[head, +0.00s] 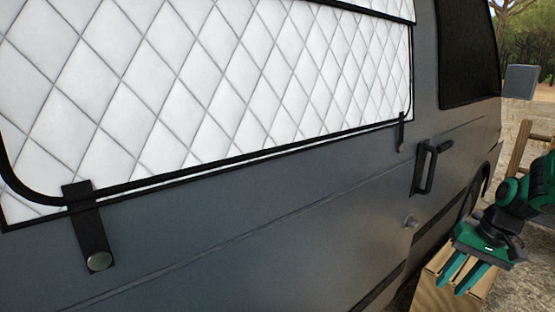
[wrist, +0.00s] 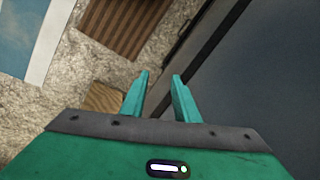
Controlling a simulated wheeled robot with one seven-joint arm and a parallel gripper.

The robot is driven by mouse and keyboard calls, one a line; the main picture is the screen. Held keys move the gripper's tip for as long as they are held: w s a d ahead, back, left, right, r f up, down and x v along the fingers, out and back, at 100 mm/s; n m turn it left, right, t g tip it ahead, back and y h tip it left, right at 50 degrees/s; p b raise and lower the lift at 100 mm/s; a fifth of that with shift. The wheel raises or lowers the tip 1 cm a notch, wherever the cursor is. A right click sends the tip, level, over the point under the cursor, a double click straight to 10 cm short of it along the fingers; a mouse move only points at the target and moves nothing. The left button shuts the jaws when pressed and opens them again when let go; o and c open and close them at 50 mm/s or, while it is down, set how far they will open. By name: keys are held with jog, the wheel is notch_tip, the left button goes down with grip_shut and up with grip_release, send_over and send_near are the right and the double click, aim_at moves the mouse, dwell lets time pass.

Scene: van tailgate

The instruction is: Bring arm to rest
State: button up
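My gripper (head: 464,275) is at the lower right of the head view, a green hand pointing downward beside the van's grey side. Its two teal fingers stand apart with nothing between them. In the wrist view the fingers (wrist: 160,95) also show a clear gap. The hand hangs in front of or above a wooden box (head: 437,292); I cannot tell whether it touches the box. Part of my arm runs off the right edge of the head view.
The grey van side (head: 260,250) fills most of the head view, with a white quilted window cover (head: 200,80), black straps (head: 93,235) and a black door handle (head: 428,168). The wrist view shows gravel (wrist: 75,80), a slatted wooden thing (wrist: 125,25) and a blue-and-white flat thing (wrist: 28,35).

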jog(key=s+a+r+h, duration=0.1)
jog(key=s+r, duration=0.2)
jog(key=s, duration=0.7)
jog(key=s+a+r+m+g+h, duration=0.1)
jog(key=s+r, duration=0.2)
jog(key=s, duration=0.6)
jog(key=shift+s+m+h, duration=0.3)
jog(key=shift+s, duration=0.05)
jog(key=shift+r, duration=0.1)
